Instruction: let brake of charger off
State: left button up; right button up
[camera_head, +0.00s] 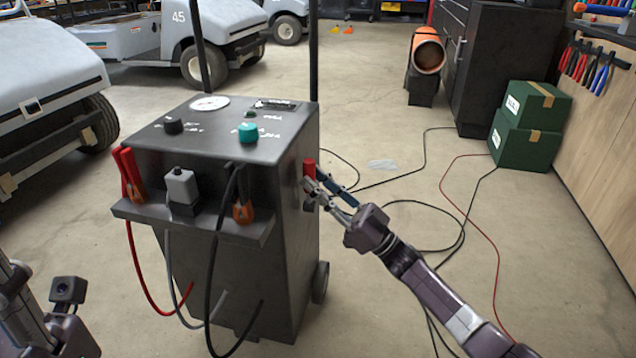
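The charger (285,230) is a dark grey wheeled cabinet standing upright left of centre, with a dial, knobs and a front shelf. A red handle (309,168) is on its right side, probably the brake; its lower part is partly hidden by my gripper. My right gripper (317,178) is at this red handle, its two fingers apart, one in front of and one near the far side of the handle. I cannot tell whether they touch it. My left arm (65,325) shows at the lower left, away from the charger; its fingertips are not clear.
Red and black clamps with hanging cables and a grey plug (181,186) are on the charger's shelf. Cables (455,225) lie on the floor at right. Green boxes (527,140) stand by the wooden wall. White carts (35,90) are at left. Floor behind the charger is mostly clear.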

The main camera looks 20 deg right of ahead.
jog(key=o, duration=0.4)
jog(key=v, duration=1.2)
jog(key=shift+f, duration=0.1)
